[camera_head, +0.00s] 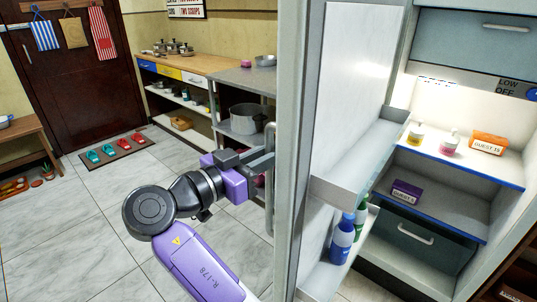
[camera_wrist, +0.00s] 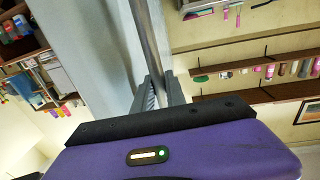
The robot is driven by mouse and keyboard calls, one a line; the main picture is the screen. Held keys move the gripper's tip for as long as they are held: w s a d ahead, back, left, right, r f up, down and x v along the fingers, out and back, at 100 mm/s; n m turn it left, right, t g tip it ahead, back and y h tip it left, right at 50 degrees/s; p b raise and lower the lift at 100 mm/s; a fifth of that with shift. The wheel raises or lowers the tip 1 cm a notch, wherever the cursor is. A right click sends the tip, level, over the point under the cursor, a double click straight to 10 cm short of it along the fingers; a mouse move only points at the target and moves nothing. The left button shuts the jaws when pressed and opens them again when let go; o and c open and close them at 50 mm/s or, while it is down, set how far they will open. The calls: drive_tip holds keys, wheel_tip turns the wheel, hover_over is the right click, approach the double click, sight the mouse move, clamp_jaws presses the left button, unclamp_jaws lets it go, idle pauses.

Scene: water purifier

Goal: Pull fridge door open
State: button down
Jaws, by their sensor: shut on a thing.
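The fridge door (camera_head: 288,120) stands open, seen nearly edge-on in the head view. Its inner side faces right, with white door shelves (camera_head: 355,165) that hold bottles. The fridge interior (camera_head: 450,165) is in plain view to the right. My gripper (camera_head: 258,161) is at the outer side of the door, shut on the vertical metal door handle (camera_head: 269,190). In the wrist view, the grey fingers (camera_wrist: 159,88) close around the handle bar (camera_wrist: 150,40). The exact finger contact in the head view is partly hidden.
Inside the fridge are a purple box (camera_head: 406,190), an orange box (camera_head: 488,143) and small bottles. A blue bottle (camera_head: 342,240) stands in the lower door shelf. A counter with pots (camera_head: 245,118) stands behind the door. The tiled floor (camera_head: 110,220) to the left is mostly free.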

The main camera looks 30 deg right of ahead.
drive_tip(key=c, duration=1.6)
unclamp_jaws()
drive_tip(key=shift+c, duration=0.2)
drive_tip(key=v, duration=0.7)
drive_tip(key=shift+a, duration=0.35)
drive_tip(key=shift+s, duration=0.1)
